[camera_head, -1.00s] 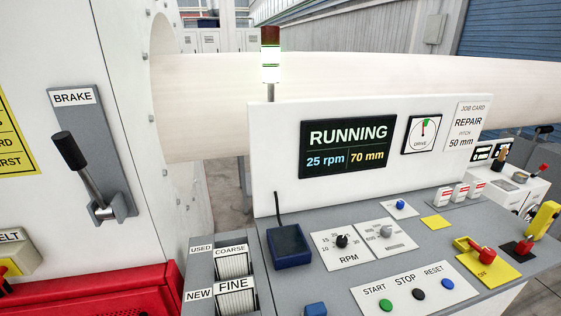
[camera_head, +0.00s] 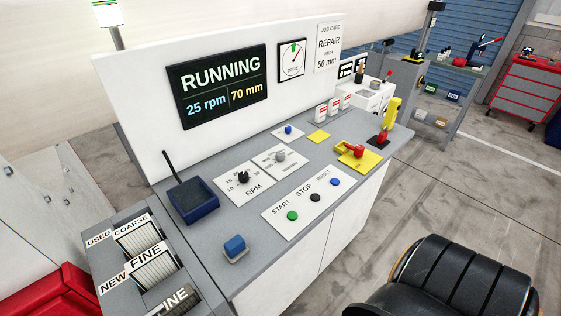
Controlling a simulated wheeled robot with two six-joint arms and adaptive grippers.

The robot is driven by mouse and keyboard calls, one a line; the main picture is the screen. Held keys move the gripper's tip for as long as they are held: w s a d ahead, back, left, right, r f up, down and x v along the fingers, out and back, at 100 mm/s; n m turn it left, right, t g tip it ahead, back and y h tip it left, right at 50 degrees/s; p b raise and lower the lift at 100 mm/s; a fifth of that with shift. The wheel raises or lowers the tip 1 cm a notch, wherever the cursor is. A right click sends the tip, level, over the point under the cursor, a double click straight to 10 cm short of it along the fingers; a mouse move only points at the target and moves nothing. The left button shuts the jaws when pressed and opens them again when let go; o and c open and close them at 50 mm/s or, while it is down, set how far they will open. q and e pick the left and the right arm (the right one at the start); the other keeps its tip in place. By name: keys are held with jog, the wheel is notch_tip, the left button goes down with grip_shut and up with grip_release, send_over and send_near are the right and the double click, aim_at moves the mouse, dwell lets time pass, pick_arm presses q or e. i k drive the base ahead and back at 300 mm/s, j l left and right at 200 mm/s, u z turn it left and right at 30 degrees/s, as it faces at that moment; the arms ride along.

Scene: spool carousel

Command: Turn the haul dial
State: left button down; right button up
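The console (camera_head: 240,258) carries two dials side by side. The black knob (camera_head: 243,177) sits on a white plate labelled RPM. To its right, a grey knob (camera_head: 280,156) sits on a second white plate whose small lettering is too fine to read; it may be the haul dial. The screen (camera_head: 222,85) above reads RUNNING, 25 rpm and 70 mm. Neither of my grippers is in view.
START (camera_head: 292,216), STOP (camera_head: 315,197) and RESET (camera_head: 335,181) buttons are in front of the dials. A black padded chair (camera_head: 455,275) is at lower right, with open floor behind.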

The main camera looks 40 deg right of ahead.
aim_at(279, 155)
jog(key=z, duration=1.6)
